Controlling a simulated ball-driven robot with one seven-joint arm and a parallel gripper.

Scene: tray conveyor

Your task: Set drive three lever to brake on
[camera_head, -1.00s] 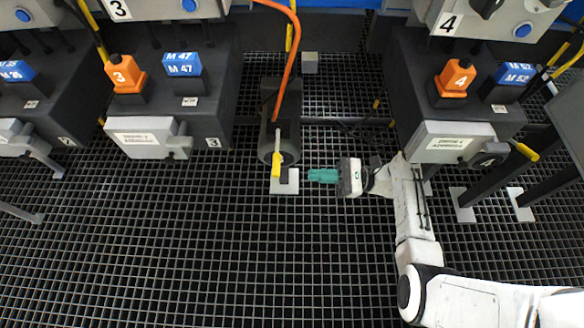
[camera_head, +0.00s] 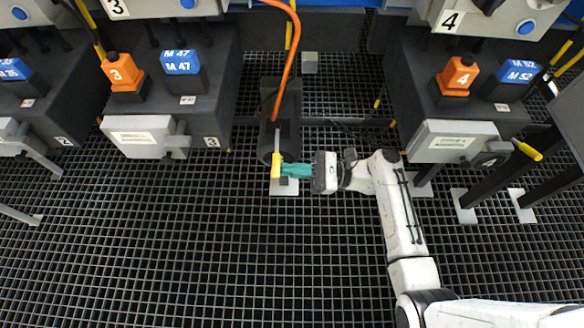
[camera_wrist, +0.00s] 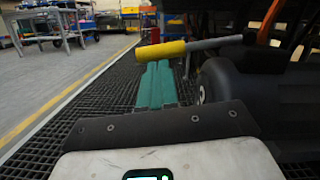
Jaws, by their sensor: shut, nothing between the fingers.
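The lever with a yellow grip (camera_head: 275,166) sticks out from the dark cylindrical motor (camera_head: 288,125) in the middle, between the cabinets marked 3 and 4. In the wrist view the yellow grip (camera_wrist: 160,50) lies across the picture on a grey rod, just beyond the fingertips. My gripper (camera_head: 284,170) has teal fingers, closed together and empty, pointing left with their tips at the right side of the grip. The closed fingers also show in the wrist view (camera_wrist: 156,75). I cannot tell whether they touch the grip. The lever carries no readable marking here.
An orange cable (camera_head: 285,60) runs down to the motor. Cabinet 3 has an orange plug (camera_head: 124,78) and a grey box (camera_head: 145,137); cabinet 4 (camera_head: 450,137) stands right, with its own yellow-gripped lever (camera_head: 527,151). The grid floor (camera_head: 180,260) in front is clear.

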